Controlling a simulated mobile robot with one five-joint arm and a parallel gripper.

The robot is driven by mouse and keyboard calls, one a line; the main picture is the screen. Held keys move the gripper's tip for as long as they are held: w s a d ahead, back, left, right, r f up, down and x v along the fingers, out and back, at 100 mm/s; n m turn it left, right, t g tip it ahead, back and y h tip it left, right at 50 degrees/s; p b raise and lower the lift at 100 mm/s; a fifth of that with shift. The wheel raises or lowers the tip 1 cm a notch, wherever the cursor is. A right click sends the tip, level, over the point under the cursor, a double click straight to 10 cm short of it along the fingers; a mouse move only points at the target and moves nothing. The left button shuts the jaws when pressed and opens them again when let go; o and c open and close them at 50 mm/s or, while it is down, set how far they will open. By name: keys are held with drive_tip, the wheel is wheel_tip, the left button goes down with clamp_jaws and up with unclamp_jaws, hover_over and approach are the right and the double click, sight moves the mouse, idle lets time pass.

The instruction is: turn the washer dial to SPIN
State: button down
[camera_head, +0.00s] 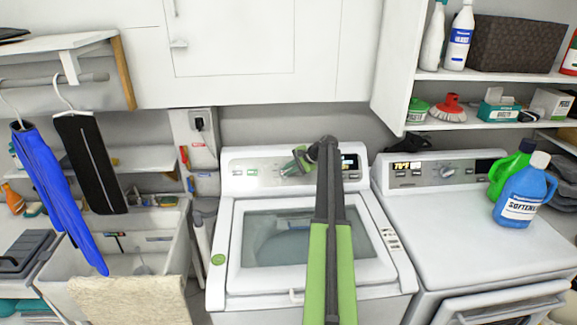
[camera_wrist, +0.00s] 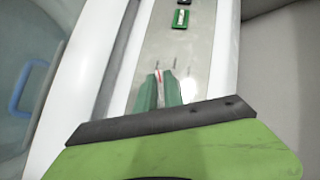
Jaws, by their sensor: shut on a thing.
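The washer (camera_head: 225,215) is the white top-loader with a glass lid in the middle of the head view. My gripper (camera_head: 297,163) is at the middle of its control panel (camera_head: 238,172). In the wrist view its two green fingers (camera_wrist: 159,92) are close together on the grey panel (camera_wrist: 200,48), shut on the washer dial (camera_wrist: 158,78). Only a pale sliver of the dial with a red mark shows between them. Short dark marks sit on the panel around the fingertips. I cannot read the dial's setting. My arm hides part of the panel and lid in the head view.
A dryer (camera_head: 470,215) stands close on the right, with a blue softener jug (camera_head: 523,195) and a green bottle (camera_head: 508,168) on top. A sink (camera_head: 130,262) is on the left, with hanging clothes (camera_head: 92,160) above it. White cabinets (camera_head: 235,40) overhang the washer.

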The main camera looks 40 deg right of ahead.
drive_tip(key=shift+s+n+g+p, duration=0.1)
drive_tip(key=shift+n+g+p, duration=0.4)
drive_tip(key=shift+g, duration=0.1)
drive_tip(key=shift+f, duration=0.1)
drive_tip(key=c, duration=1.5)
unclamp_jaws()
drive_tip(key=shift+o, duration=0.2)
drive_tip(key=shift+s+r+p, duration=0.1)
drive_tip(key=shift+r+p, duration=0.3)
drive_tip(key=p+v, duration=1.2)
drive_tip(key=v, duration=0.4)
drive_tip(key=shift+s+r, duration=0.2)
drive_tip(key=shift+r, duration=0.05)
